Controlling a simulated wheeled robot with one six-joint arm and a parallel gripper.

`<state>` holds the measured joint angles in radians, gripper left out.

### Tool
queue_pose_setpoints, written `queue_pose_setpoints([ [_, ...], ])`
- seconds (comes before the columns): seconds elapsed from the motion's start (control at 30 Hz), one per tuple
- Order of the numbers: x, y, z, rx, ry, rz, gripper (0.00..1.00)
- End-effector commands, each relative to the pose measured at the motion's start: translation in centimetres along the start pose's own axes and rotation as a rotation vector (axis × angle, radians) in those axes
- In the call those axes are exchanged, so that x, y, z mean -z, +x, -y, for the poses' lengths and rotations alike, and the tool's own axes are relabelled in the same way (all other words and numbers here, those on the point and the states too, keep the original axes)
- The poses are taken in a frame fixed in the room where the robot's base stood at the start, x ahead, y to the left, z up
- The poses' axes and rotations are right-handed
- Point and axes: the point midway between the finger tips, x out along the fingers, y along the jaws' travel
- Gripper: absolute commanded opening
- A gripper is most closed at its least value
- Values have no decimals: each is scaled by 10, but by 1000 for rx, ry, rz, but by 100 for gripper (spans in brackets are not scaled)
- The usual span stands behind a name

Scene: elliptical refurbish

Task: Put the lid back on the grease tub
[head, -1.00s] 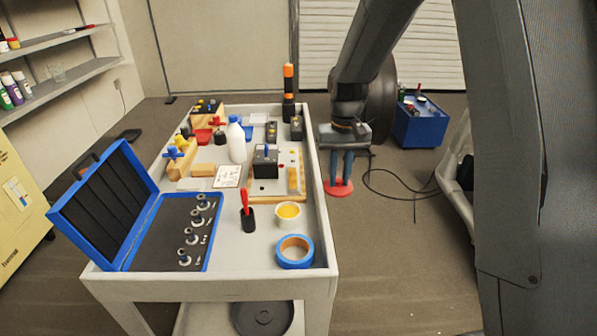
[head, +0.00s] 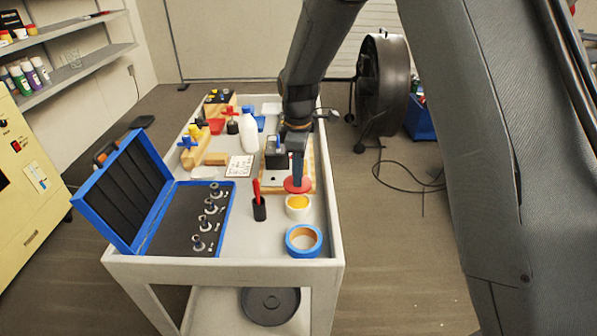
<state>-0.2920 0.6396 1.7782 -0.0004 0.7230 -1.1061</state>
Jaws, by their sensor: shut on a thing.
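The grease tub (head: 298,204) is a small white tub with yellow grease showing in its open top. It stands on the cart top, between the red-handled tool and the right rim. My gripper (head: 298,178) points down and is shut on the red round lid (head: 296,186). The lid is just behind the tub in the picture, close to its far rim. I cannot tell how high the lid is above the cart or whether it touches the tub.
A blue tape roll (head: 303,240) lies in front of the tub. A red-handled tool (head: 259,204) stands to its left. An open blue case (head: 160,205) fills the cart's left side. A black box (head: 276,153) and white bottle (head: 249,131) stand behind. The cart's right rim (head: 330,180) is close.

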Motion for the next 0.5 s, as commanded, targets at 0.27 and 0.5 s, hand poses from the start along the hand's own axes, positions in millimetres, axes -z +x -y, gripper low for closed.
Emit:
queue_pose_setpoints([
  [0.27,0,24,0,1,2,1,0],
  [0.5,0,45,0,2,3,1,0],
])
